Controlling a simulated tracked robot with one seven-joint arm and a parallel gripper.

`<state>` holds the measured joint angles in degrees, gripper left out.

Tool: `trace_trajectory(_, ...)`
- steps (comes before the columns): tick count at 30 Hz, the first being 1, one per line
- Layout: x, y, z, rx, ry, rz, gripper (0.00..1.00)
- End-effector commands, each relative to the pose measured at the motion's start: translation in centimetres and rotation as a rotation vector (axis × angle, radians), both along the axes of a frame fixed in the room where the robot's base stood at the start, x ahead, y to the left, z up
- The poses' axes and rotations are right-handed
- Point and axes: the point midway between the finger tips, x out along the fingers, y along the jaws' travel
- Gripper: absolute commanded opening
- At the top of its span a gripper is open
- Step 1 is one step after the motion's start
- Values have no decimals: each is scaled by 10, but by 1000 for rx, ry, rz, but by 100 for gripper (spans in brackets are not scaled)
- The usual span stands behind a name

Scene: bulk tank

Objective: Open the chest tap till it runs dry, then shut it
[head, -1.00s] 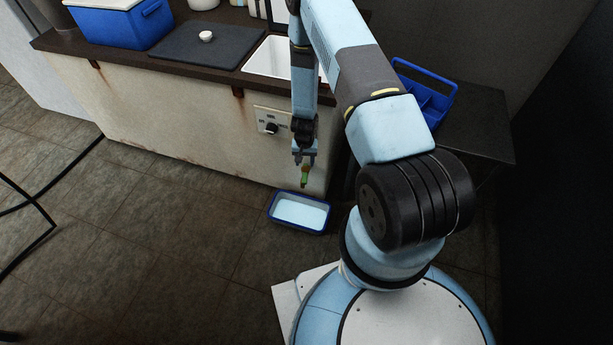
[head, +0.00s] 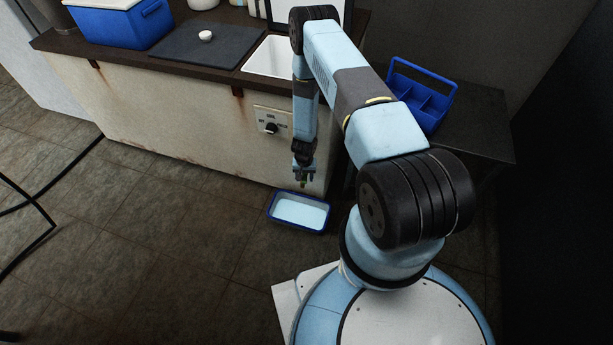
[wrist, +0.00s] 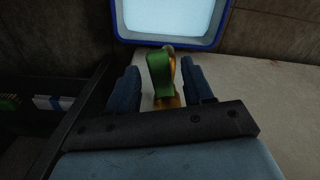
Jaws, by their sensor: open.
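The chest tap has a green handle (wrist: 159,72) and a brass body (wrist: 172,98). In the wrist view the handle stands between the two fingers of my gripper (wrist: 160,84), with gaps on both sides. In the head view my gripper (head: 304,173) is low at the front of the pale chest (head: 180,135), and only a bit of the tap's green (head: 303,184) shows below it. The gripper is open. A blue-rimmed tray (head: 270,211) with a pale blue inside lies on the floor below; its rim also shows in the wrist view (wrist: 128,42). I cannot make out any stream.
A control panel with a black knob (head: 271,128) is on the chest front, left of my gripper. A blue cooler (head: 118,22), a dark mat and a white basin (head: 270,58) are on top. A blue caddy (head: 425,100) sits on a dark side table. Floor at left is open, with black cables.

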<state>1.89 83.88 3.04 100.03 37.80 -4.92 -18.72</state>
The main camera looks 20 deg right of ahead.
Motion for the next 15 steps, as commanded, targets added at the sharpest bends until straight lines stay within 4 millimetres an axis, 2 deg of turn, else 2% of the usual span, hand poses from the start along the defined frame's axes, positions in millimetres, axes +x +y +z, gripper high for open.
trace_trajectory(6, 0, 0, 0, 0, 0, -1, 51)
trace_trajectory(15, 0, -1, 0, 0, 0, -1, 23)
